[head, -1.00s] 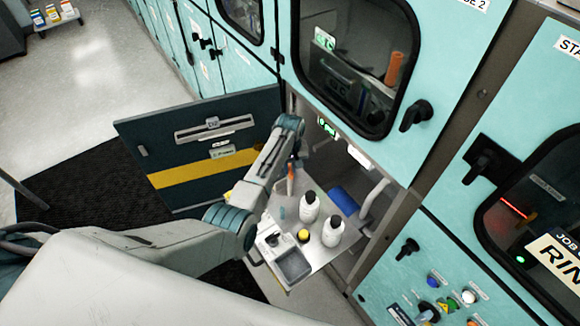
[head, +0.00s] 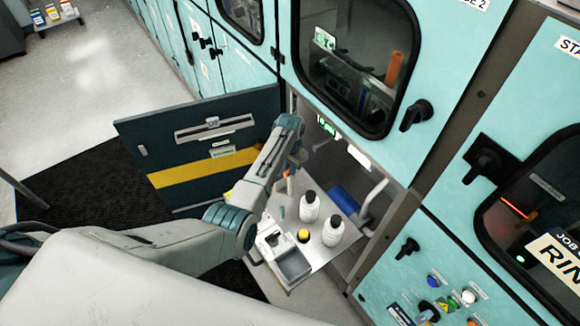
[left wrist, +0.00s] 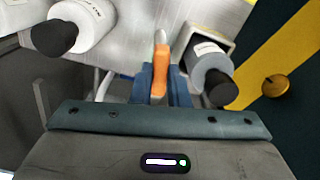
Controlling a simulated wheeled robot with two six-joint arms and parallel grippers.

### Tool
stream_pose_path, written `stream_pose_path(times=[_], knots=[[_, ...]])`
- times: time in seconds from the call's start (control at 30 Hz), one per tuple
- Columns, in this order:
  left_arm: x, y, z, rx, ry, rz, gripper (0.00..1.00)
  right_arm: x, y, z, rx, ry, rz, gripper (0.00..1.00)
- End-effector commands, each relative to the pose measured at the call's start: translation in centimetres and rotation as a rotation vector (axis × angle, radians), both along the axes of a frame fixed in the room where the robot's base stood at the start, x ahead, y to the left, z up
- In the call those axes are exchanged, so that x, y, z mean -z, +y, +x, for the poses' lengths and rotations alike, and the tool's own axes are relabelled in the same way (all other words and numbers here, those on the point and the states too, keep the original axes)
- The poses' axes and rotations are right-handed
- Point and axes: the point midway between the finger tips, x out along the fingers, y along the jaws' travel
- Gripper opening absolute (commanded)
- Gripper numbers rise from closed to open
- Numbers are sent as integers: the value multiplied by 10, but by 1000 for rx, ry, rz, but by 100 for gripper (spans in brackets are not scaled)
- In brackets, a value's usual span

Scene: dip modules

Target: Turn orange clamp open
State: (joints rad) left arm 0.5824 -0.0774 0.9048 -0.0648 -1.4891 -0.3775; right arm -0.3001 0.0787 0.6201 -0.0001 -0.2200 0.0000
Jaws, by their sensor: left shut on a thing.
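The orange clamp (left wrist: 160,70) is upright in the left wrist view, between the blue fingers of my left gripper (left wrist: 162,90). The gripper is shut on its orange handle. In the head view only a small bit of the orange clamp (head: 286,174) shows below my left gripper (head: 291,166), whose fingers are mostly hidden by the wrist. The lower part of the clamp and what it grips cannot be made out. My right gripper is not in view.
White bottles with black caps (head: 332,231) stand on the metal shelf (head: 315,256) right of the clamp. The open dark door (head: 190,165) with a yellow stripe is to the left.

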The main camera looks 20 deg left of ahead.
Motion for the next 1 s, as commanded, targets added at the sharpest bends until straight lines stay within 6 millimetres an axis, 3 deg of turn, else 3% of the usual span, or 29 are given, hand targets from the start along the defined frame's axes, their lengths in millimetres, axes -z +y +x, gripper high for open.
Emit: stream_pose_path(times=[0.4, 1.0], knots=[[-1, 0, 1, 213, -2, 0, 0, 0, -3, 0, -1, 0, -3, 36], [-1, 0, 1, 254, -2, 0, 0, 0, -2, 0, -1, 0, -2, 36]])
